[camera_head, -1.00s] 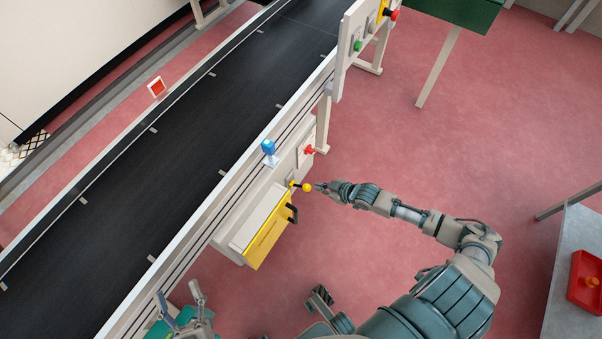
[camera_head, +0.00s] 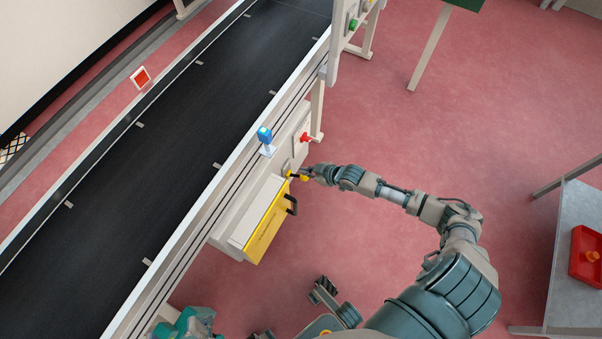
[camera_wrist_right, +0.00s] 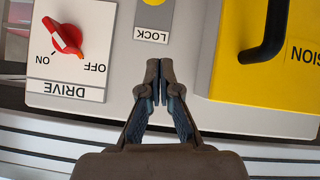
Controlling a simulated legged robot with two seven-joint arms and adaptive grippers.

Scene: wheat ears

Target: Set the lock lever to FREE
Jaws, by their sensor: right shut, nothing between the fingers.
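In the right wrist view my right gripper (camera_wrist_right: 159,82) is shut and empty, in front of the panel below the upside-down LOCK label (camera_wrist_right: 151,35). The lever itself does not show there, so its setting cannot be read.
A red DRIVE switch (camera_wrist_right: 66,40) is left of the label in the wrist view. A yellow cover (camera_head: 266,228) with a black handle (camera_head: 291,205) is beside the lever. A blue-topped post (camera_head: 265,136) stands above on the conveyor edge.

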